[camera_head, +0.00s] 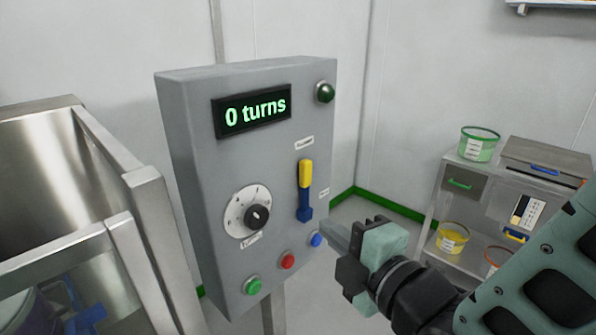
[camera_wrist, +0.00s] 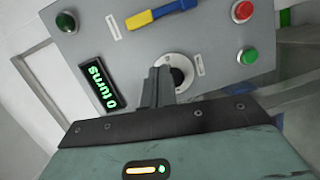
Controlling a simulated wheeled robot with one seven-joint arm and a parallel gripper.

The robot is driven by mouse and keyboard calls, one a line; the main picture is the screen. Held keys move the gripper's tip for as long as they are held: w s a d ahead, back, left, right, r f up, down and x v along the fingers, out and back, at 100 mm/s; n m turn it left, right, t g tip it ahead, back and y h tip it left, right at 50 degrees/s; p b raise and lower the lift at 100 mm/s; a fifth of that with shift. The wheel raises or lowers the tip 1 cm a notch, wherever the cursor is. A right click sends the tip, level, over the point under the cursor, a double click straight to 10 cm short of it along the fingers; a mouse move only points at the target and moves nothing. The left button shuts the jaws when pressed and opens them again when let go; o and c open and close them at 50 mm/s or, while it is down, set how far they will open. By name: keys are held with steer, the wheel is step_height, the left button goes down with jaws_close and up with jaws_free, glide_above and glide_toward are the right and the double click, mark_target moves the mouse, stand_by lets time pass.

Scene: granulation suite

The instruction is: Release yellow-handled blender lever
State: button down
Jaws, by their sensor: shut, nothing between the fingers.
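The lever has a yellow handle (camera_head: 305,173) on a blue base (camera_head: 304,213) and stands upright on the right half of the grey control panel (camera_head: 205,200). In the wrist view the yellow handle (camera_wrist: 140,19) and blue part (camera_wrist: 176,8) lie near the top edge. My gripper (camera_head: 332,234) is shut and empty, in front of the panel's lower right in the head view. In the wrist view its closed fingers (camera_wrist: 156,86) point at the panel and overlap the dial's edge. The gripper appears apart from the lever.
The panel carries a display (camera_head: 252,110) reading "0 turns", a black dial (camera_head: 257,217), a dark green lamp (camera_head: 325,92), and green (camera_head: 253,286), red (camera_head: 288,260) and blue (camera_head: 316,239) buttons. A steel frame (camera_head: 150,230) stands left; a cart (camera_head: 470,185) with tubs stands right.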

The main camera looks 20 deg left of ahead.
mark_target(294, 174)
steer(key=shift+a+r+n+y, duration=0.6)
steer(key=shift+a+n, duration=0.15)
steer(key=shift+n, duration=0.05)
steer(key=shift+w, duration=0.1)
steer(key=p+x, duration=0.3)
steer(key=x, duration=0.6)
steer(key=shift+w+a+r+p, duration=0.2)
steer(key=shift+p, duration=0.2)
steer(key=shift+w+d+p, duration=0.15)
steer(key=shift+w+p, duration=0.15)
steer(key=shift+w, duration=0.3)
steer(key=shift+w+d+p, duration=0.15)
steer(key=shift+w+p, duration=0.1)
steer(key=shift+w, duration=0.4)
steer(key=shift+w+d+f, duration=0.15)
steer(key=shift+w+d, duration=0.15)
steer(key=shift+w, duration=0.45)
